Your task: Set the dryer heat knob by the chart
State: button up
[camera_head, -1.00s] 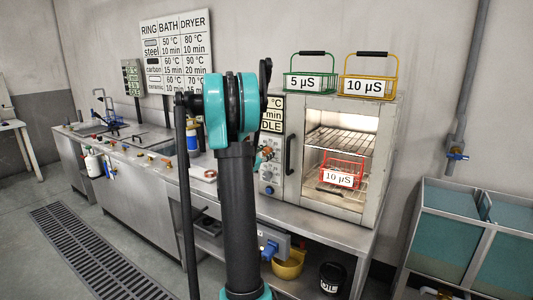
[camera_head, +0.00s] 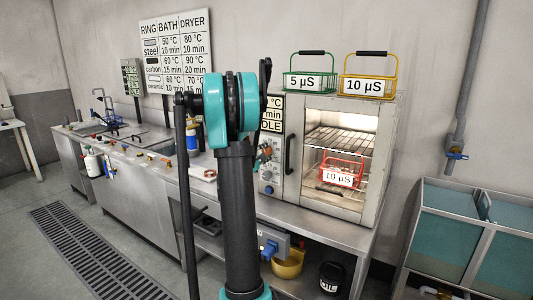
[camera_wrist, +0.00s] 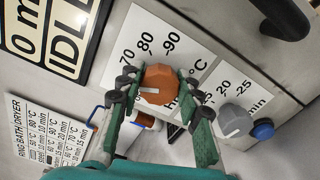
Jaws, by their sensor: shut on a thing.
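The orange-brown heat knob (camera_wrist: 163,78) is on the dryer's front panel in the wrist view. Its white mark points left, toward the 70 side of a scale reading 70, 80 and 90 °C. My gripper (camera_wrist: 163,90) is shut on the knob, a finger at each side. In the head view my arm hides most of the gripper beside the dryer (camera_head: 377,205). The wall chart (camera_head: 177,48) has RING, BATH and DRYER columns; dryer entries 80 °C and 90 °C are readable, and the lowest row is partly hidden by my arm.
A grey minutes knob (camera_wrist: 235,119) and blue button (camera_wrist: 263,130) sit right of the heat knob. The dryer's dark door handle (camera_wrist: 285,17) is close above. A display (camera_wrist: 62,38) reads IDLE. A red basket (camera_head: 342,172) stands inside the dryer.

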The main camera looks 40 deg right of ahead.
jog(key=m, duration=0.6)
jog(key=shift+f+m, duration=0.15)
jog(key=shift+m, duration=0.15)
jog(key=m, duration=0.5)
jog(key=shift+f+m, duration=0.1)
jog(key=shift+m, duration=0.2)
jog(key=o, duration=1.2)
jog(key=shift+c, duration=0.2)
jog(key=shift+a, duration=0.1)
jog(key=v, duration=1.1)
jog(key=shift+s+a, duration=0.15)
jog(key=shift+a, duration=0.25)
